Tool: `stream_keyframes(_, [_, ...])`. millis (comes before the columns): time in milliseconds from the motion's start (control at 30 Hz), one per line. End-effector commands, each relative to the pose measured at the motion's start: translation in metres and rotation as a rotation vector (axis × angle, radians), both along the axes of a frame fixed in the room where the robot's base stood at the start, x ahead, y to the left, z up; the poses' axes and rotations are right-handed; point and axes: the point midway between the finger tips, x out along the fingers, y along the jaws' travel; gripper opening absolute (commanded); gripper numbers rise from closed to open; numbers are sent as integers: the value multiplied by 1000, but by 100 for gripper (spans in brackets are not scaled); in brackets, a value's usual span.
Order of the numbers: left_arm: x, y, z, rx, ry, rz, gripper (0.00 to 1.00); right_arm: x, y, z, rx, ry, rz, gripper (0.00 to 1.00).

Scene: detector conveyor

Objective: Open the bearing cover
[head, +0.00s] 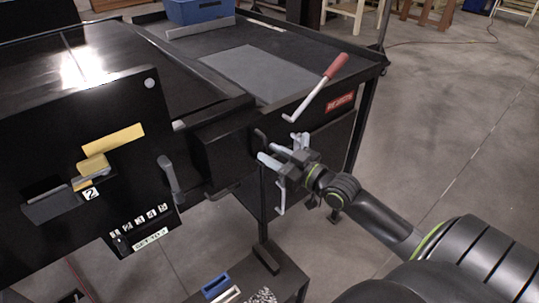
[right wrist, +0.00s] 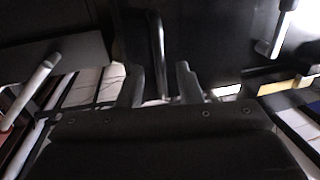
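A black box-like cover (head: 222,150) sits at the front edge of the machine, with a small dark handle (head: 259,137) on its right end. I take this to be the bearing cover; it looks closed. My right gripper (head: 270,150) is just right of the handle, its pale fingers pointing at it. In the right wrist view the fingers (right wrist: 160,88) are apart, with a dark upright bar (right wrist: 157,45), probably the handle, showing between and beyond them. I cannot tell whether they touch it. My left gripper is not in view.
A red-gripped lever (head: 318,85) leans over the right edge. A grey lever (head: 168,178) stands left of the cover by a black panel (head: 60,150) with yellow strips. A blue bin (head: 198,10) is at the back. A low stand (head: 285,279) is below.

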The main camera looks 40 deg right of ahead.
Motion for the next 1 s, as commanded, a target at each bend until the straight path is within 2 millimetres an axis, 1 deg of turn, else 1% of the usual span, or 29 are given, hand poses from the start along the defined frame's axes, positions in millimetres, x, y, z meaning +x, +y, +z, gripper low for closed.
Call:
stream_keyframes(33, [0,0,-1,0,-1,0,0,5,1,0,1,-2,0,32])
stream_keyframes(133, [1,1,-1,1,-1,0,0,10,3,1,2,-2,1,32])
stream_keyframes(467, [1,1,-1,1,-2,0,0,12,4,0,0,0,2,32])
stream_keyframes(567, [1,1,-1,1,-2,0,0,12,4,0,0,0,2,22])
stream_keyframes(733, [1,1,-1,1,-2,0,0,12,4,0,0,0,2,0])
stream_keyframes(1000, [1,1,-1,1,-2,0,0,12,4,0,-1,0,2,0])
